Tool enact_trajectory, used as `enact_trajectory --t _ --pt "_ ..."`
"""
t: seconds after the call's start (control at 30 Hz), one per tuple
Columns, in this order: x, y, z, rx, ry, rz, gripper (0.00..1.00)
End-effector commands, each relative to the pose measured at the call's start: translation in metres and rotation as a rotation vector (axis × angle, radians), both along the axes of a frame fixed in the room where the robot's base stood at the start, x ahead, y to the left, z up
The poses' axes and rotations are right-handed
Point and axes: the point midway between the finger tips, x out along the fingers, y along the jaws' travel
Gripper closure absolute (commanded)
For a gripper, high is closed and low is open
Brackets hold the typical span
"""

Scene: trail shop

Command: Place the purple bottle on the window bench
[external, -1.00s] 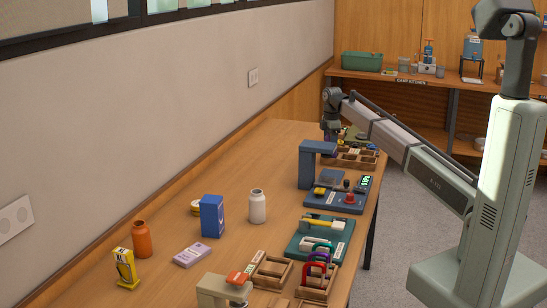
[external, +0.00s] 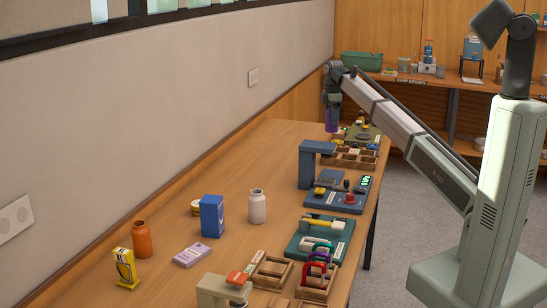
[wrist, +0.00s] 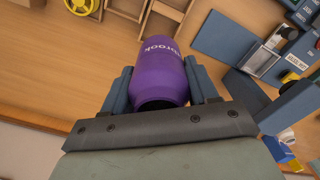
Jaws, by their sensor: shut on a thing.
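The purple bottle (wrist: 163,72) is between the two fingers of my gripper (wrist: 160,85) in the wrist view, with pale lettering on its side. My gripper is shut on it. In the external view the bottle (external: 331,119) hangs below my gripper (external: 332,105), above the far end of the long wooden bench (external: 180,255) along the wall. I cannot tell from the pictures whether this is the window bench; a window strip shows high on the wall above it.
Below and beside the bottle are a wooden divided tray (external: 352,158) and a blue stand (external: 308,165). A white bottle (external: 257,207), blue box (external: 212,216) and orange bottle (external: 141,240) stand nearer. A back shelf (external: 420,78) holds a green bin (external: 361,62).

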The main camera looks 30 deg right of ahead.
Motion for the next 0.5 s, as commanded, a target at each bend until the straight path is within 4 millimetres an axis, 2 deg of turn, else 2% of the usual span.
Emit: enact_trajectory --t 0.1,0.37,0.5 --pt "0.002 0.000 0.022 0.000 -0.002 0.000 0.79" --pt "0.000 0.060 0.017 0.000 0.000 0.091 0.79" --pt "-0.003 0.105 0.017 0.000 0.000 0.158 0.79"
